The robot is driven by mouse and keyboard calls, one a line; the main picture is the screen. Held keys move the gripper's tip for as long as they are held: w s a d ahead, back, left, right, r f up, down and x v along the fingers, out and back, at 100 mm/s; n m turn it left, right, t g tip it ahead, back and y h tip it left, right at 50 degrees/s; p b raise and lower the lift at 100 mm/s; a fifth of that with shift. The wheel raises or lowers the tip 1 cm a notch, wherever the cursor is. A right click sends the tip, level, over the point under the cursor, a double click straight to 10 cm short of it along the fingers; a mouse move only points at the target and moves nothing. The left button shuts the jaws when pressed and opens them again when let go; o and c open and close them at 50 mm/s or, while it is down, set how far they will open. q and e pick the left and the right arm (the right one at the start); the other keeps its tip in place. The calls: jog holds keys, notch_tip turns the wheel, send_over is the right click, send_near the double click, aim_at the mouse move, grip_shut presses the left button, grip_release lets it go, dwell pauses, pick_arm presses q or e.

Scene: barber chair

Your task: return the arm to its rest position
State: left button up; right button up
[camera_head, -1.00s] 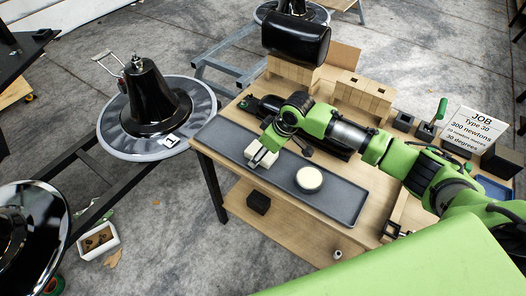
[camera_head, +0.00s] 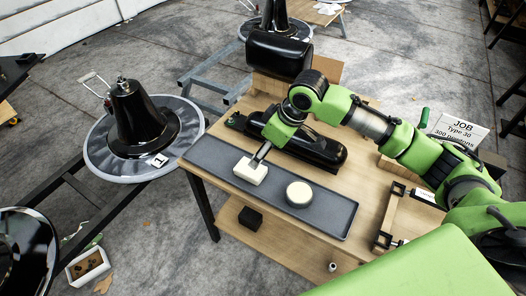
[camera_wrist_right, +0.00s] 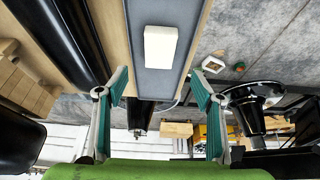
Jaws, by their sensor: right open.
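My right arm comes in from the right in the head view. Its gripper (camera_head: 262,153) is above a white block (camera_head: 250,171) that lies on the left part of a long dark grey tray (camera_head: 330,213). In the right wrist view the two green fingers of the gripper (camera_wrist_right: 160,74) are spread apart with nothing between them. The white block (camera_wrist_right: 160,47) lies beyond the fingertips, apart from them. My left gripper is not in view.
A round cream piece (camera_head: 299,194) sits on the tray. A black padded part (camera_head: 300,140) lies behind it on the wooden bench (camera_head: 215,185). A sign (camera_head: 460,132) stands at the right, partly hidden by my arm. A black dome on a round base (camera_head: 142,130) stands left.

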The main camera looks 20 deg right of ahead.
dwell(0.3)
jog(key=s+a+f+y, duration=0.1)
jog(key=s+a+f, duration=0.8)
jog(key=s, duration=0.4)
jog(key=s+d+f+m+h, duration=0.25)
jog(key=s+d, duration=0.25)
jog(key=s, duration=0.3)
jog(key=s+d+f+m+h, duration=0.1)
jog(key=s+d+m, duration=0.2)
jog(key=s+d, duration=0.3)
notch_tip(320, 180, down, 27)
jog(key=s+a+g, duration=0.1)
jog(key=s+a, duration=0.1)
jog(key=s, duration=0.1)
jog(key=s+d+f+g, duration=0.1)
jog(key=s+d+f, duration=0.2)
jog(key=s+f, duration=1.1)
jog(key=s, duration=0.2)
jog(key=shift+s+d+f+g+p, duration=0.15)
jog(key=shift+s+f+g+p, duration=0.15)
jog(key=shift+p, duration=0.1)
